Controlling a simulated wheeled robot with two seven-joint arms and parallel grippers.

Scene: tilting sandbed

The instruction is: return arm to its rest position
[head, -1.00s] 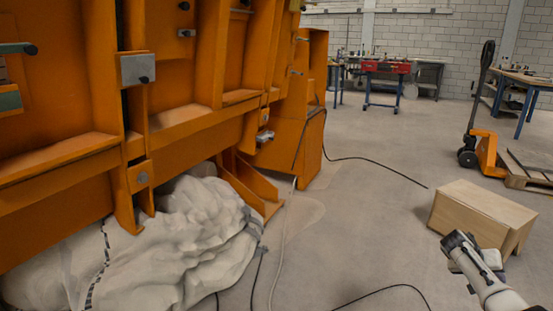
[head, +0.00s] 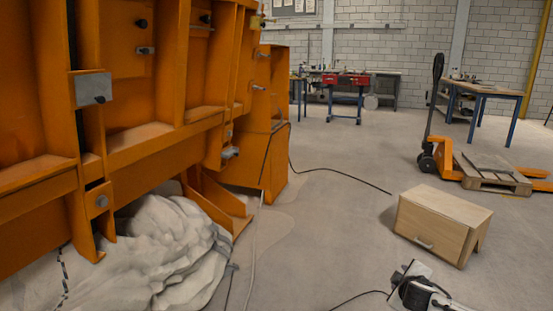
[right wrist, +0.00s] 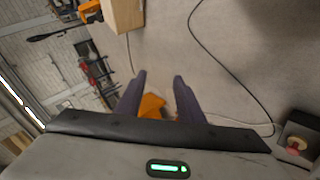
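My right gripper (head: 405,280) is low in the head view, right of centre, over the concrete floor in front of a wooden cabinet. In the right wrist view its two dark fingers (right wrist: 158,84) stand apart with nothing held between them. An orange shape shows beyond them, partly hidden by the gripper body. My left gripper is not in view.
The orange sandbed frame (head: 140,145) fills the left, with a pale sack-like heap (head: 150,260) under it. The wooden cabinet (head: 435,222) sits on the floor, with an orange pallet truck (head: 428,160) behind. Dark cables (head: 340,174) cross the floor.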

